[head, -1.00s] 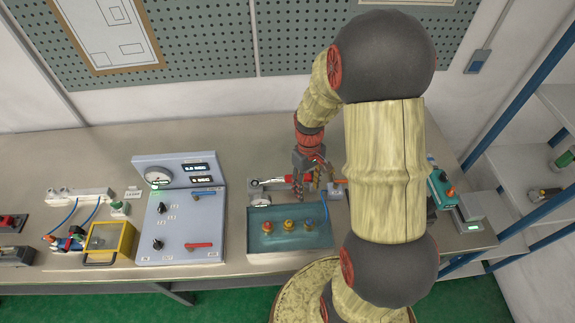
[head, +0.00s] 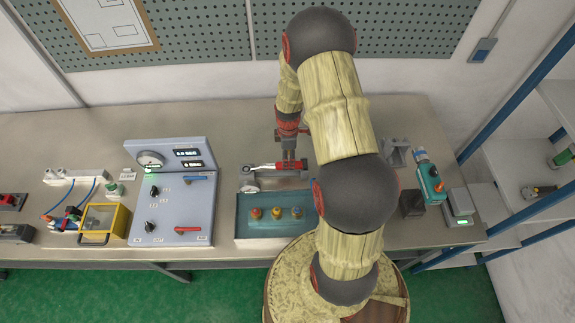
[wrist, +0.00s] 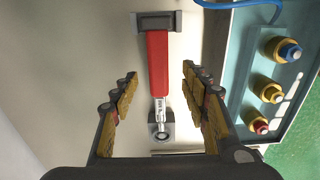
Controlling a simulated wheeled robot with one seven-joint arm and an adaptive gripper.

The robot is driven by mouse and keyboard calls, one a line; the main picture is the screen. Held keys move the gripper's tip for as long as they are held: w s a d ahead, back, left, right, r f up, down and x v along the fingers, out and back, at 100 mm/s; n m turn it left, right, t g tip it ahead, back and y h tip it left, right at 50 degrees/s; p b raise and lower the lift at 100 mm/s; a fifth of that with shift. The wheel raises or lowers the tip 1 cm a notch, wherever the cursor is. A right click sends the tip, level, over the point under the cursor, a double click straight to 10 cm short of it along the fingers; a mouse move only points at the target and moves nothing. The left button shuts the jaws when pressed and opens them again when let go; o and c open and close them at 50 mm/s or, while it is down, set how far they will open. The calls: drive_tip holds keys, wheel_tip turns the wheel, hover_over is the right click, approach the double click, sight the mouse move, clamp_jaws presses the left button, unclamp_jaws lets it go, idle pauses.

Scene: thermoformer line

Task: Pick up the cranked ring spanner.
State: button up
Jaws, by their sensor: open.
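The cranked ring spanner shows in the wrist view as a red handle (wrist: 157,62) with a silver shaft and a ring-like end towards the bottom. Its ends lie at a dark block and a grey block on the bench. In the head view the spanner (head: 262,167) lies crosswise behind the teal tray, red part to the right. My gripper (wrist: 158,80) is open, with one finger on each side of the red handle and visible gaps between. In the head view my gripper (head: 288,156) is over the red part and partly hides it.
The teal tray (head: 243,229) with three coloured fittings stands close in front of the spanner. A grey control panel (head: 170,212) stands to the left. A dark block (head: 412,203) and a teal device (head: 432,184) stand to the right. The bench behind the spanner is clear.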

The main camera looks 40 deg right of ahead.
sight(274, 167)
drive_tip(key=shift+w+f+p, duration=0.15)
drive_tip(key=shift+f+p, duration=0.3)
drive_tip(key=shift+f, duration=2.2)
drive_tip(key=shift+c, duration=1.3)
clamp_jaws()
